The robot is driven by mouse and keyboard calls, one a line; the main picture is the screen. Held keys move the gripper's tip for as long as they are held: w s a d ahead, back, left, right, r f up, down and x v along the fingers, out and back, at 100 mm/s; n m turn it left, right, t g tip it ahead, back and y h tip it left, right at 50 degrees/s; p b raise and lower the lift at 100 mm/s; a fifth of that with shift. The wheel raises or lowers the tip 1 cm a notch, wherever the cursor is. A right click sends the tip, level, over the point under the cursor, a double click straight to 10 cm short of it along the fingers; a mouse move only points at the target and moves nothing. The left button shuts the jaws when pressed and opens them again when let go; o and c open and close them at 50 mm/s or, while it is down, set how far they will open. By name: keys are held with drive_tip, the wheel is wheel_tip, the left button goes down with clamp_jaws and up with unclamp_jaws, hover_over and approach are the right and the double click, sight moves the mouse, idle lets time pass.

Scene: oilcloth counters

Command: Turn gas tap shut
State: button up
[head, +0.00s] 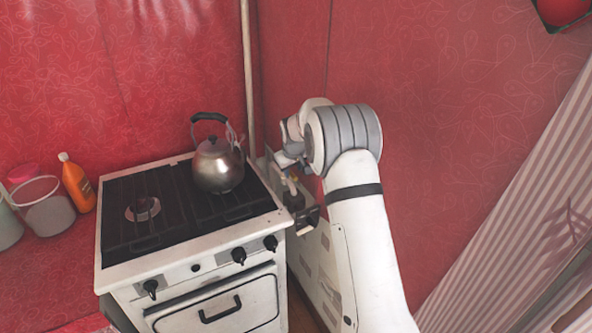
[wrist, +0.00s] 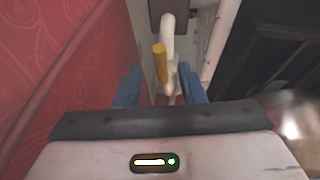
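The gas tap shows in the wrist view as a yellow lever (wrist: 160,62) beside a pale, curved pipe (wrist: 168,30). The lever points up in that picture, nearly along the pipe. My gripper (wrist: 160,70) has its two blue fingers spread apart, with the lever and part of the pipe showing in the gap between them. I cannot tell whether either finger touches the lever. In the head view my gripper is at the stove's right side, behind the kettle's right, mostly hidden by my wrist, and the lever is not clear there.
A white stove (head: 190,262) with black burner grates stands left of my arm. A metal kettle (head: 217,168) sits on it, close to my gripper. A red wall is behind and to the right. An orange bottle (head: 77,185) and tubs (head: 45,207) stand at the far left.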

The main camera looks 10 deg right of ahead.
drive_tip(key=shift+x, duration=1.3)
drive_tip(key=shift+c, duration=0.5)
clamp_jaws()
